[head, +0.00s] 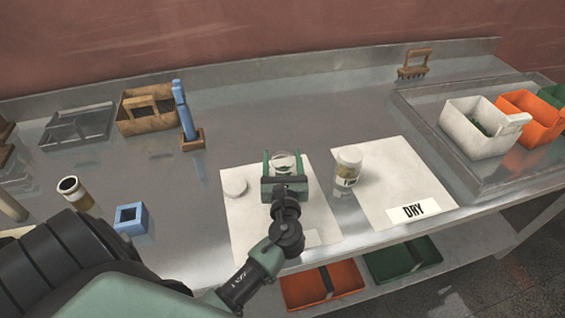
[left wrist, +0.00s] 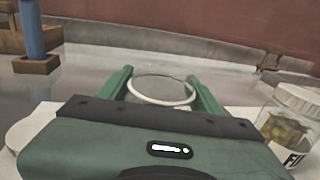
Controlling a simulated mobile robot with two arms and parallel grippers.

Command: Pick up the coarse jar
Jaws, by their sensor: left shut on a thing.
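An open clear jar (head: 285,162) with a pale rim stands at the left white mat (head: 240,215). Its label is hidden, so I cannot read whether it is the coarse jar. My left gripper (head: 284,176) is shut on it, with a green finger on each side; in the left wrist view the jar's round rim (left wrist: 164,79) shows between the fingertips (left wrist: 163,92). I cannot tell if the jar is lifted. A white-lidded jar (head: 348,165) with yellowish contents stands to the right; its label begins "FI" in the left wrist view (left wrist: 290,115). My right gripper is out of view.
A white round lid (head: 235,187) lies left of the gripper. A mat marked DRY (head: 385,165) is at right. A blue square holder (head: 131,219), a brown open jar (head: 75,193) and a wooden caddy (head: 145,118) are at left. Bins (head: 480,148) stand in the right tray.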

